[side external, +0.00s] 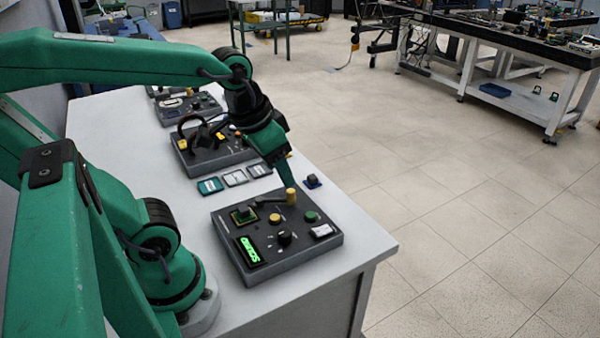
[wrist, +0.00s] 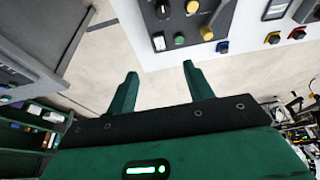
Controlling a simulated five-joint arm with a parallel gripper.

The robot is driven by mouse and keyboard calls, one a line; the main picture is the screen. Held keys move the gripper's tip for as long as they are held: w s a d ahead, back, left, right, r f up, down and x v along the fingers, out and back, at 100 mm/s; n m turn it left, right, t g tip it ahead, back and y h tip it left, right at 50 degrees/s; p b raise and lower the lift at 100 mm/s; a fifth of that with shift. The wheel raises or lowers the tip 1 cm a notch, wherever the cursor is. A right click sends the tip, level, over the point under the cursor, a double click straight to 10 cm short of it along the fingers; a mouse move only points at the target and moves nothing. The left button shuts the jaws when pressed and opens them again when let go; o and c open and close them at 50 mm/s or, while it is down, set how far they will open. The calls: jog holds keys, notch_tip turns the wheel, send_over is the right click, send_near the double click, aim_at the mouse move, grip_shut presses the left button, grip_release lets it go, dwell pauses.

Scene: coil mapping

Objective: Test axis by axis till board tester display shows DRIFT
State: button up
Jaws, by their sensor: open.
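The board tester (side external: 258,205) is a dark grey box lying on the white bench. Its lit green display (side external: 250,250) shows characters turned sideways that I cannot read surely. On its top are a black knob (side external: 285,238), a flat yellow knob (side external: 275,218), a green knob (side external: 311,216), a white switch (side external: 322,231) and an upright yellow post (side external: 291,194). My gripper (side external: 283,180) points down near that post; I cannot tell whether they touch. In the wrist view my gripper (wrist: 160,75) is open, with nothing between its fingers, and the tester (wrist: 188,24) lies beyond the tips.
A small blue block (side external: 312,181) sits near the bench edge beside the tester. Flat cards (side external: 235,177) lie behind it, then another dark control box (side external: 203,150). In the wrist view, red (wrist: 272,38) and yellow (wrist: 297,33) blocks stand near the edge.

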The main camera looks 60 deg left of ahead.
aim_at(285, 231)
jog(key=w+a+f+g, duration=0.1)
jog(key=w+f+g, duration=0.1)
jog(key=f+g, duration=0.2)
jog(key=w+a+f+g, duration=0.1)
jog(key=w+f+g, duration=0.2)
jog(key=f, duration=0.4)
jog(key=shift+w+f+g, duration=0.25)
jog(key=shift+w+g, duration=0.1)
jog(key=shift+g, duration=0.35)
jog(key=shift+f, duration=0.1)
jog(key=shift+x, duration=3.8)
jog(key=shift+s, duration=0.1)
jog(key=c, duration=1)
